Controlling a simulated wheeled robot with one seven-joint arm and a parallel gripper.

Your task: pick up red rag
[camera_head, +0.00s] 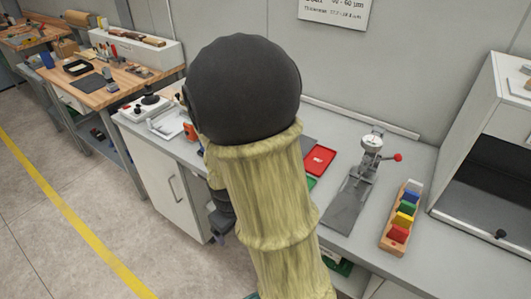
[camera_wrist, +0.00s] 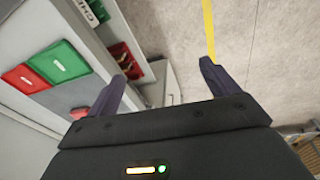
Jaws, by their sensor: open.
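My gripper (camera_wrist: 162,74) shows in the wrist view with its two dark fingers spread apart and nothing between them. I cannot pick out a red rag with certainty. A small dull red patch (camera_wrist: 79,113) shows on the grey bench beside my left finger, partly hidden by the gripper; I cannot tell if it is cloth. A flat red tray (camera_wrist: 27,78) with a pale label lies farther left, and also shows in the head view (camera_head: 319,160). A red bin (camera_wrist: 124,59) with items in it sits lower, beyond my left finger. My arm hides much of the bench in the head view.
A green tray (camera_wrist: 59,63) lies against the red tray. A grey stand with a gauge and red knob (camera_head: 371,150) and a wooden rack of coloured pieces (camera_head: 402,218) stand on the right. A grey cabinet (camera_head: 512,150) is at far right. Open floor (camera_head: 60,220) lies left.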

